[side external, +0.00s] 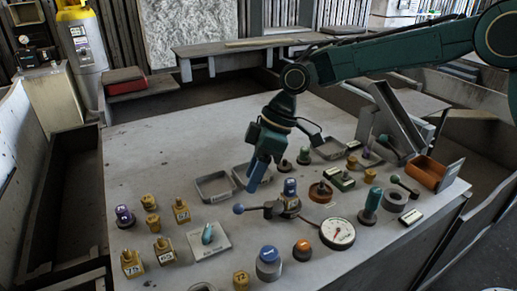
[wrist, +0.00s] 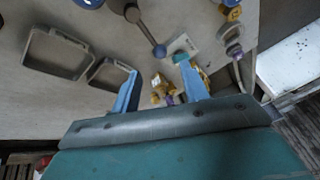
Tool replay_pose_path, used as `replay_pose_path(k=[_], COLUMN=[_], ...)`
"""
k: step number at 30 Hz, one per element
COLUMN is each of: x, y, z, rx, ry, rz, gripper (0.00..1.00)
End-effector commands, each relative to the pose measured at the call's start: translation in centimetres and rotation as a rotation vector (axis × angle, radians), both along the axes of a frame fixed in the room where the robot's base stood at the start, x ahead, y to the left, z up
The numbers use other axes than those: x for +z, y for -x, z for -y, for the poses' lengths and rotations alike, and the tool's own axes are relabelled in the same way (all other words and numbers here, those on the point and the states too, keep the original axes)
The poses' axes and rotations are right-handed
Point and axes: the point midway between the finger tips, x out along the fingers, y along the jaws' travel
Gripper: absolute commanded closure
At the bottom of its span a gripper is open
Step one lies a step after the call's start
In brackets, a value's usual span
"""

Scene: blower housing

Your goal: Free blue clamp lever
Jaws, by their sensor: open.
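The clamp lever with a blue ball knob (side external: 238,209) reaches left from a dark clamp base (side external: 285,207) near the middle of the bench. In the wrist view a lever ending in a dull blue ball (wrist: 159,51) lies just beyond the fingertips. My gripper (side external: 257,181) is tilted and points down above the bench, a little above and right of the knob in the side view. Its two blue fingers (wrist: 160,84) stand wide apart with nothing between them touching. A block with a blue top (side external: 289,187) stands behind the clamp base.
Two grey open trays (side external: 214,188) lie behind the lever. A white plate with a teal handle (side external: 208,236), several yellow tagged parts (side external: 132,264), a blue-topped button (side external: 268,262) and a dial gauge (side external: 338,233) surround it. An orange bin (side external: 428,174) stands at right.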

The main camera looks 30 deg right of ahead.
Motion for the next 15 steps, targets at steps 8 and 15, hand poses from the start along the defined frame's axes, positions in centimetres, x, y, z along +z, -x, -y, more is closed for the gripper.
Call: replay_pose_path(k=[8,15], x=[-4.0,-6.3], y=[0.0,0.0], z=[-1.8,-3.0], rx=[0.001,0.000], ry=[0.001,0.000], rz=[-0.004,-0.001], gripper=[0.55,0.55])
